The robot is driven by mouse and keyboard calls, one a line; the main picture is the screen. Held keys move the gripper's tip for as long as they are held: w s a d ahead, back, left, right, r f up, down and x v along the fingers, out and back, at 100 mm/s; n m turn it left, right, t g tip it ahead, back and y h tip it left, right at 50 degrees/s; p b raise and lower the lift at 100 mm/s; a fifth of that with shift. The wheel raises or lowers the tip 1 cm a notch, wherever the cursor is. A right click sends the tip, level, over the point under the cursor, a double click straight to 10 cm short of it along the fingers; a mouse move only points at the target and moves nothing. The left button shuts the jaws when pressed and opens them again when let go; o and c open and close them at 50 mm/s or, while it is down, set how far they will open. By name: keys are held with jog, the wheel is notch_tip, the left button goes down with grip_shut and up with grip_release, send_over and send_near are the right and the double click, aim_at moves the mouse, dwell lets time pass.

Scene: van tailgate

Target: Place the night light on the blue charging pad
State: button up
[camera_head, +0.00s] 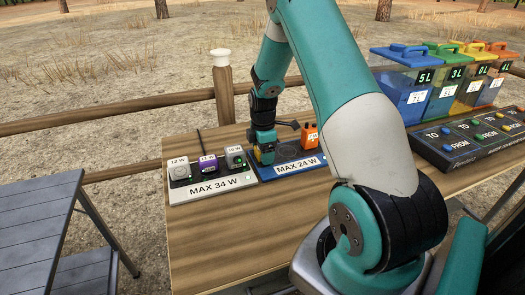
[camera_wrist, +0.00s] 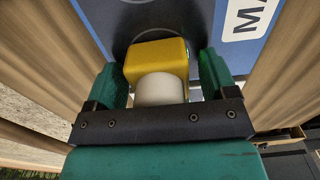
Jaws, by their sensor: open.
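The night light (camera_wrist: 156,58), a yellow block with a white rounded part, shows between my fingers in the wrist view. It stands at the blue charging pad (camera_wrist: 205,20), near a dark ring marked on the pad; whether its base touches the pad is hidden. In the head view the pad (camera_head: 283,152) is labelled MAX 24 W, and only a bit of yellow (camera_head: 258,156) shows at my gripper (camera_head: 264,150). My gripper is open, with one finger on each side of the night light. A small green glow shows on the light's right side.
An orange device (camera_head: 309,136) stands on the blue pad's right part. To the left, a white pad (camera_head: 215,193) labelled MAX 34 W bears a 12 W device (camera_head: 179,170), a purple one (camera_head: 208,164) and a grey one (camera_head: 234,157). The table's front is clear.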

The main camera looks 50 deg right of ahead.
notch_tip(320, 180, up, 12)
jog(key=shift+f+b, duration=0.1)
jog(key=shift+b, duration=0.2)
jog(key=s+a+r+m+y, duration=0.1)
jog(key=s+a+r, duration=0.15)
jog(key=a, duration=0.55)
jog(key=s+a+r+m+t, duration=0.15)
jog(key=a+r, duration=0.25)
jog(key=a, duration=0.4)
jog(key=s+a+r+g+y, duration=0.1)
jog(key=s+a+r, duration=0.2)
jog(key=a, duration=0.5)
jog(key=s+a+r+m+y, duration=0.1)
jog(key=s+a, duration=0.4)
jog(key=s, duration=0.3)
jog(key=s+a+r+m+y, duration=0.1)
jog(key=s+a+m, duration=0.1)
jog(key=s+a, duration=0.4)
jog(key=shift+s, duration=1.05)
